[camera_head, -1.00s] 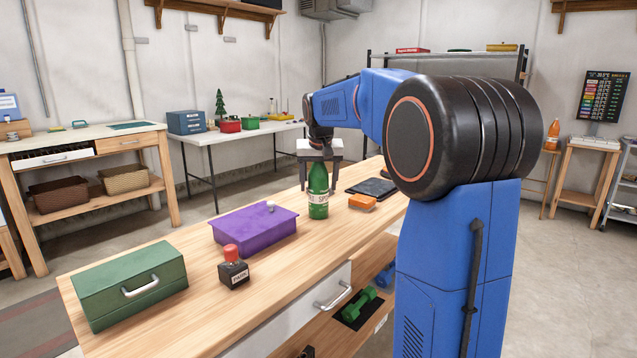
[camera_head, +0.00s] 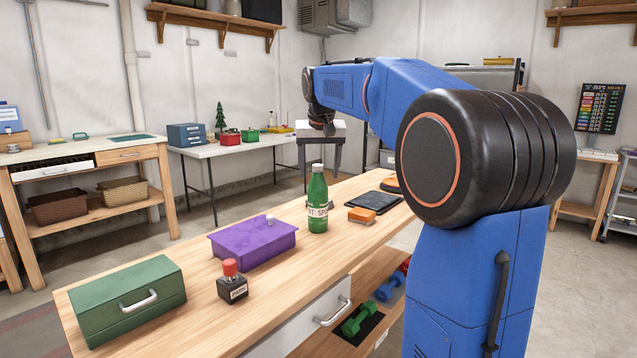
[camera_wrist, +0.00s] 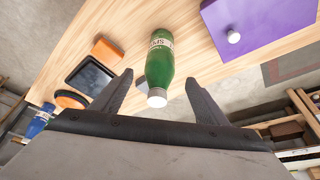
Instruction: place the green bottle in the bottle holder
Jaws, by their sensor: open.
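The green bottle (camera_head: 318,208) with a white label and grey-white cap stands upright on the wooden workbench (camera_head: 190,315). It also shows in the wrist view (camera_wrist: 160,65), its cap towards the camera. My gripper (camera_head: 320,172) is open above and behind the bottle, fingers pointing down. In the wrist view, the bottle's cap shows between the two spread fingers (camera_wrist: 158,82), which do not visibly touch it. I cannot make out a bottle holder in either view.
An orange block (camera_head: 362,215) and a black tablet-like tray (camera_head: 371,202) lie right of the bottle. A purple box (camera_head: 253,243), a dark red-topped jar (camera_head: 232,282) and a green toolbox (camera_head: 128,300) stand to the left. A white table (camera_head: 235,147) is behind.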

